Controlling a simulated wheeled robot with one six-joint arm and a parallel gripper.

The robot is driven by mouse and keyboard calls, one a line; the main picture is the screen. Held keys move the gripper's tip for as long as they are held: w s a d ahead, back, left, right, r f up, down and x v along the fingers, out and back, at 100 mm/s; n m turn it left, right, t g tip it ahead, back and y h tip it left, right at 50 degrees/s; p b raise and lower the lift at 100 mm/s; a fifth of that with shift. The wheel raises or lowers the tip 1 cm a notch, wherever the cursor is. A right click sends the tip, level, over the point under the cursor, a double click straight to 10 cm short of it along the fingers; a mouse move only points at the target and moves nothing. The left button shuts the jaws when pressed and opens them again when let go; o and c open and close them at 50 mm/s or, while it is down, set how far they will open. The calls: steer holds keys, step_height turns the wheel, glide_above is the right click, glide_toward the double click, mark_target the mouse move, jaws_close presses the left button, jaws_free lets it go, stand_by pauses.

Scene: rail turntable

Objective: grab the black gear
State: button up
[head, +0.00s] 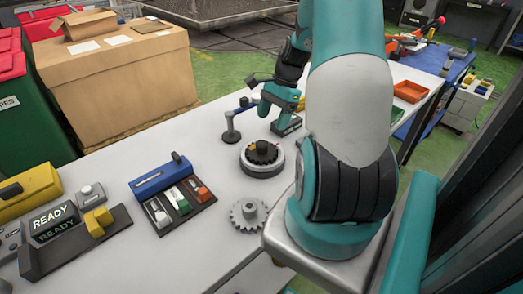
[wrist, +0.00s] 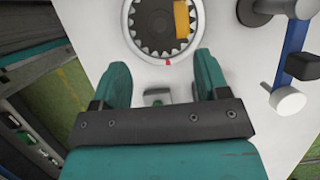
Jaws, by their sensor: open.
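The black gear (head: 263,152) lies flat on a round grey-and-white turntable (head: 262,172) on the pale table in the head view. In the wrist view the black gear (wrist: 153,22) is at the top, teeth visible, its upper edge cut off. A yellow-orange piece (wrist: 181,18) sits over its right side. My gripper (wrist: 160,75) is open, with its two teal fingers spread apart and no gear between them. The gear appears beyond the fingertips, apart from them. A red mark (wrist: 167,62) shows on the turntable's near rim.
A grey gear (head: 247,213) lies on the table near the turntable. A post stand (head: 231,134) with a blue arm is close by; it also shows at the wrist view's right (wrist: 255,10). A dark tray (head: 172,203) of small parts and a READY display (head: 50,218) are farther left.

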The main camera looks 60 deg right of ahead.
mark_target(262, 143)
steer(key=p+x, duration=0.2)
steer(key=x, duration=0.6)
steer(key=shift+w+a+f, duration=0.15)
steer(key=shift+a, duration=0.1)
jaws_close()
